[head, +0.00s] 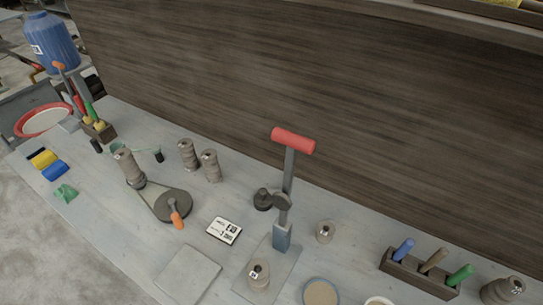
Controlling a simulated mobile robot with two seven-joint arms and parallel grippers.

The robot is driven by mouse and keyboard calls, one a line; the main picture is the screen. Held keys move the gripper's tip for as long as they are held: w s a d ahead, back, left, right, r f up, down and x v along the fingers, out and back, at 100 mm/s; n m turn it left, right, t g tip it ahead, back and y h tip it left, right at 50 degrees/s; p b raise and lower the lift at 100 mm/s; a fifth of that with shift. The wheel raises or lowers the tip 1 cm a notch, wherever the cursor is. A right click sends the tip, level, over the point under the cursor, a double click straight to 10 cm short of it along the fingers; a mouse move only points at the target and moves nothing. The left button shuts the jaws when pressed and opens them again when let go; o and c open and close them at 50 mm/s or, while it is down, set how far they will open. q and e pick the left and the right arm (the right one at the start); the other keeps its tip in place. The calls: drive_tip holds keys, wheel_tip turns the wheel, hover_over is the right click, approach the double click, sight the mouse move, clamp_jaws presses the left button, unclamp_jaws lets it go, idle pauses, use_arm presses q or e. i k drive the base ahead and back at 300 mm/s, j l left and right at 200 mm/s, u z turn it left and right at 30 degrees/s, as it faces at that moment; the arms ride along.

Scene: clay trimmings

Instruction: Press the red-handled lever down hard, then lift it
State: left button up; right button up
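The red-handled lever stands on the workbench right of the middle. Its red crossbar handle (293,140) is at the top of a grey upright bar (288,180), which is raised and leans slightly. A dark round pivot (272,200) sits at the bar's middle. Below it is a blue-grey block (282,237) over a flat grey base plate (250,275). A small clay-coloured cylinder with a label (259,275) stands on the plate. Neither of my grippers shows in the head view, and nothing touches the handle.
A round turntable with an orange-handled tool (175,215), a white label card (224,230) and several clay-coloured spools (188,155) stand to the left. A wooden holder (415,278) with coloured handles is at right. A dark wooden panel (200,70) rises behind the bench.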

sight(294, 143)
drive_tip(key=i+l+u, duration=0.1)
drive_tip(key=u, duration=0.3)
drive_tip(key=i+l+u, duration=0.1)
drive_tip(key=l+u, duration=0.15)
drive_tip(key=u, duration=0.2)
drive_tip(key=l+u, duration=0.2)
drive_tip(key=u, duration=0.2)
